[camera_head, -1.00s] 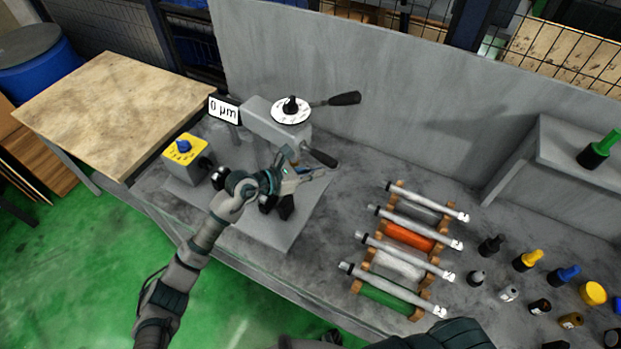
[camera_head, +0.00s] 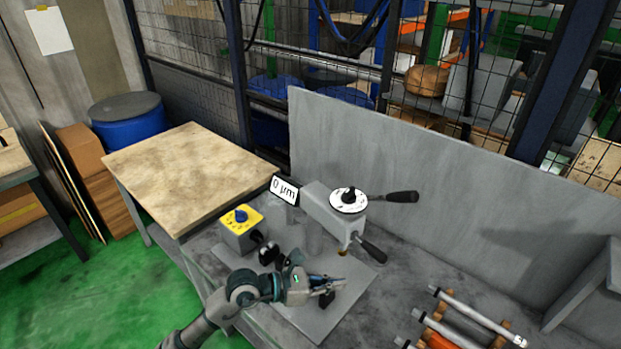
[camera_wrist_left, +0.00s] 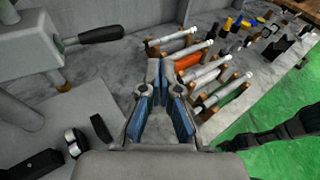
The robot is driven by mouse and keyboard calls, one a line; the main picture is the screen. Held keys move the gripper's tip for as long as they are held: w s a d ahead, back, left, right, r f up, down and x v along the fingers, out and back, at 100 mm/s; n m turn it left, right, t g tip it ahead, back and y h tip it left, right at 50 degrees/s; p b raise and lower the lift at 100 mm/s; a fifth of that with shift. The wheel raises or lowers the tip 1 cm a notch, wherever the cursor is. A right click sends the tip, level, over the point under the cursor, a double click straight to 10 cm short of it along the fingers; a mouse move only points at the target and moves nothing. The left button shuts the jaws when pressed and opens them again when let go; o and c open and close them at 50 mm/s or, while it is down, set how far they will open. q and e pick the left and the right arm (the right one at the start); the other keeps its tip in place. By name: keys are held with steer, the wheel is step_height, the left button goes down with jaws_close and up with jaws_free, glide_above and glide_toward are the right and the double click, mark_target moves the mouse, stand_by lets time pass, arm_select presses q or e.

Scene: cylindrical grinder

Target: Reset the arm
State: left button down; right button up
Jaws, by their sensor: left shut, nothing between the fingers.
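My left gripper (camera_head: 335,284) is shut and empty, low in front of the grinder (camera_head: 325,208) and above its grey base plate (camera_head: 300,315). Its blue-padded fingers also show in the left wrist view (camera_wrist_left: 165,115). The grinder has a white dial (camera_head: 348,200) and two dark-handled levers; the lower handle (camera_head: 370,250) is behind and right of my gripper, apart from it. A display (camera_head: 284,190) reads 0 µm. A dark arm, apparently my right one, enters the left wrist view from the right; its gripper end is too small to read.
A yellow switch box (camera_head: 240,230) stands left of the grinder. A rack of rods (camera_head: 470,320) is at the lower right; in the left wrist view, several coloured bottles (camera_wrist_left: 240,30) stand beyond it. A grey back panel (camera_head: 400,150) closes off the rear. A wooden-topped table (camera_head: 180,175) is at left.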

arm_select(q)
steer(key=s+a+r+n+t+h, duration=0.1)
steer(key=a+r+n+t+h, duration=0.45)
steer(key=n, duration=0.75)
steer(key=w+a+f+n+t+y, duration=0.25)
steer(key=a+n+t+y, duration=0.65)
steer(key=n+t+y, duration=0.65)
steer(key=s+a+f+n+g+y, duration=0.1)
steer(key=a+f+n+g+y, duration=0.25)
steer(key=a+f+n, duration=0.4)
steer(key=s+a+f+n+g+y, duration=0.1)
steer(key=a+f+n+g+y, duration=0.25)
steer(key=f+n, duration=0.55)
steer(key=s+a+f+n+g, duration=0.35)
steer(key=s+f+g, duration=0.45)
steer(key=s+f, duration=0.4)
steer(key=s+d+f+g+h, duration=0.15)
steer(key=s+f+g, duration=0.45)
steer(key=s, duration=0.6)
step_height(320, 180, down, 26)
steer(key=s, duration=0.2)
steer(key=s+a+f+g, duration=0.2)
steer(key=s+a+f, duration=0.1)
steer(key=s+f, duration=1.3)
steer(key=shift+s+a+f, duration=0.15)
steer(key=shift+f, duration=0.3)
arm_select(e)
steer(key=shift+s+d+f, duration=0.1)
steer(key=shift+d, duration=0.55)
